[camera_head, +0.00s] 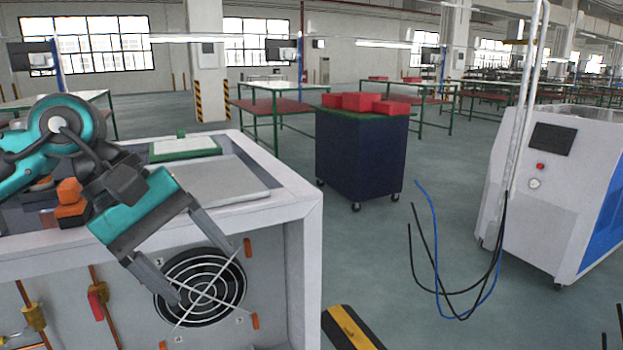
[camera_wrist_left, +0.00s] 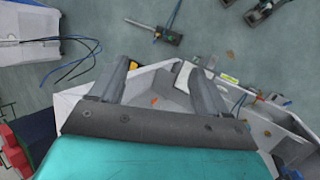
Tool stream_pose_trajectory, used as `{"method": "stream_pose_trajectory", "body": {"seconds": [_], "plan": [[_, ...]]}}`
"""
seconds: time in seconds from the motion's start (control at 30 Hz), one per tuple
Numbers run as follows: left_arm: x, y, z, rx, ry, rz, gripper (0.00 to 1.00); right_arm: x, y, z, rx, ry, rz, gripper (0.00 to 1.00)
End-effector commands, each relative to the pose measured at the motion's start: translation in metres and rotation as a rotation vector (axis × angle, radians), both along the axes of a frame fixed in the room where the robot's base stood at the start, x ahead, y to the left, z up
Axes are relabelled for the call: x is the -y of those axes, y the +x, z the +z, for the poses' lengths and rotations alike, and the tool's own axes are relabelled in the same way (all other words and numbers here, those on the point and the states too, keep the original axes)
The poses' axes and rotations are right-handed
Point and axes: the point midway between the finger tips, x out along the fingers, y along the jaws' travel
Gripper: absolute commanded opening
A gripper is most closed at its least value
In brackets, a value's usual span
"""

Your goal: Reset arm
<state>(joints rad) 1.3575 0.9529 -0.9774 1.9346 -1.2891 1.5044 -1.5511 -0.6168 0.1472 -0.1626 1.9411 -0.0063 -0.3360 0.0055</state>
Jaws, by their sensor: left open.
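My left gripper (camera_head: 204,276) is open and empty. It points down and to the right in front of the fan grille (camera_head: 203,290) on the front panel of the white machine cabinet (camera_head: 305,205). I cannot tell the gap between the fingertips and the grille. In the left wrist view, the two fingers of the gripper (camera_wrist_left: 152,66) are spread, with nothing held between them. My right gripper is in neither view.
Orange parts (camera_head: 70,203) and a green-framed panel (camera_head: 184,147) are on top of the cabinet. A dark blue cart (camera_head: 360,155) with red boxes (camera_head: 362,102) stands behind. A white and blue machine (camera_head: 545,190) with hanging cables (camera_head: 440,290) is at right.

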Motion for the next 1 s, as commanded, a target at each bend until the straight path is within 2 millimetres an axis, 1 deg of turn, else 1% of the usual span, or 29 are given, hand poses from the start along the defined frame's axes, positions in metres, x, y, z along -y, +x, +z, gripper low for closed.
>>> {"method": "stream_pose_trajectory", "body": {"seconds": [0.03,0.1,0.2,0.27,0.3,0.37,0.4,0.47,0.53,0.67,0.7,0.77,0.8,0.87,0.9,0.97,1.0], "plan": [[0.024,-0.007,-0.011,-0.092,-0.104,0.012,0.76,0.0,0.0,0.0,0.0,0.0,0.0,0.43],[0.055,-0.017,-0.017,-0.225,-0.255,0.051,0.76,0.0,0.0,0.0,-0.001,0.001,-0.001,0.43],[0.091,-0.028,-0.019,-0.44,-0.462,0.123,0.76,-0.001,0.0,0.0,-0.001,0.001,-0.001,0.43],[0.108,-0.033,-0.017,-0.582,-0.583,0.176,0.76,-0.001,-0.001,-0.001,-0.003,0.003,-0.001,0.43],[0.117,-0.035,-0.016,-0.683,-0.659,0.215,0.76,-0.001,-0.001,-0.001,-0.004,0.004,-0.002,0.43],[0.129,-0.036,-0.013,-0.841,-0.772,0.277,0.76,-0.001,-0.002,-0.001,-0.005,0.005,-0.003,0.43],[0.134,-0.034,-0.011,-0.949,-0.845,0.322,0.76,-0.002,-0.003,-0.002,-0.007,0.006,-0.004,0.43],[0.139,-0.03,-0.008,-1.119,-0.95,0.393,0.76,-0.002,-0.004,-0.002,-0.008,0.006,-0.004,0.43],[0.14,-0.022,-0.009,-1.324,-1.067,0.482,0.76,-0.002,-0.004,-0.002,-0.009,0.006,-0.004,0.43],[0.131,0.0,-0.023,-1.724,-1.271,0.664,0.76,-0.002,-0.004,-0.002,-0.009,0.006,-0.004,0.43],[0.125,0.008,-0.031,-1.85,-1.33,0.722,0.76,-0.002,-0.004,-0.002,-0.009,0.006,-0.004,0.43],[0.115,0.019,-0.048,-2.043,-1.415,0.811,0.76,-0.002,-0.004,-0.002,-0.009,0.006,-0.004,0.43],[0.107,0.026,-0.062,-2.174,-1.473,0.873,0.76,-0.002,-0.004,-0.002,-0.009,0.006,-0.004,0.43],[0.093,0.033,-0.087,-2.37,-1.555,0.966,0.76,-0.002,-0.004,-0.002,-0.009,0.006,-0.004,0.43],[0.083,0.037,-0.106,2.491,1.606,-1.024,0.76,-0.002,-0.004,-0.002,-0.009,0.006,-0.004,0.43],[0.068,0.038,-0.139,2.319,1.458,-0.965,0.76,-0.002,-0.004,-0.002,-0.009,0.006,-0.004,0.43],[0.058,0.036,-0.164,2.203,1.364,-0.922,0.76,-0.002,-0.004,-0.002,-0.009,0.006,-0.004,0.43]]}}
